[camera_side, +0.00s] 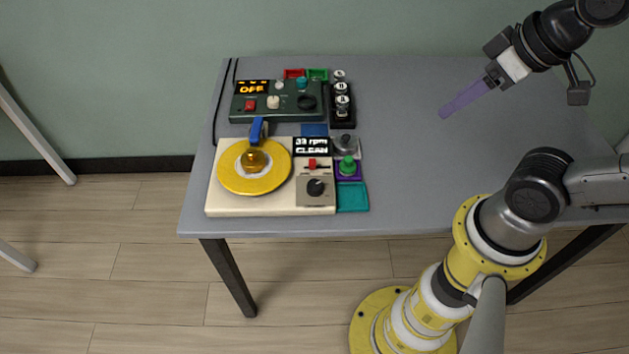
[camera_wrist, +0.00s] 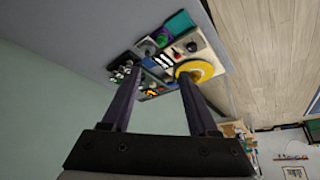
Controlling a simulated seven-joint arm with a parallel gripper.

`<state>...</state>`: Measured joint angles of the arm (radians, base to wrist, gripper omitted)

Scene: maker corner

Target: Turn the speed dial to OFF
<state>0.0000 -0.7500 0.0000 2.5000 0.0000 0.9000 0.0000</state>
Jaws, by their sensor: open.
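A cream turntable (camera_side: 225,205) with a yellow platter (camera_side: 240,181) sits at the front left of the table. A black round dial (camera_side: 316,187) is on its grey panel, below a red slider (camera_side: 312,163) and a display (camera_side: 312,146) reading "33 rpm CLEAN". I cannot read the dial's marks or pointer. The wrist view also shows a dark dial (camera_wrist: 191,47) beside the yellow platter (camera_wrist: 205,70). My gripper (camera_side: 446,111) is raised over the right part of the table, well apart from the turntable. Its two purple fingers (camera_wrist: 158,78) are apart with nothing between them.
Behind the turntable, a dark green box (camera_side: 240,115) has an "OFF" display, buttons and another black dial (camera_side: 307,102). Several small fixtures, a grey knob (camera_side: 346,141), a green knob (camera_side: 347,165) and a teal tray (camera_side: 353,197), stand right of the turntable. The table's right side (camera_side: 430,180) is clear.

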